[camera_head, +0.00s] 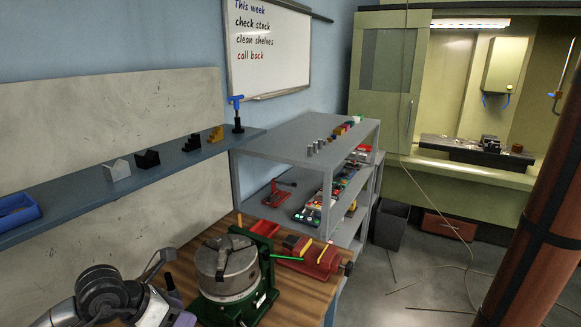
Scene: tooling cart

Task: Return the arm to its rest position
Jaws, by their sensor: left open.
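My left arm comes in at the bottom left. Its gripper (164,269) is open over the near left end of the wooden workbench (301,293), left of the green-based machine with a grey round chuck (226,262). I see nothing held between its fingers, though its lower part is cut off by the frame edge. My right gripper is not in view.
A red vise (314,257) stands right of the chuck. Behind are a grey shelf cart (270,141) with tools and a wall shelf (78,193) with small blocks and a blue tray (17,211). The floor at right has cables near a dark bin (390,225).

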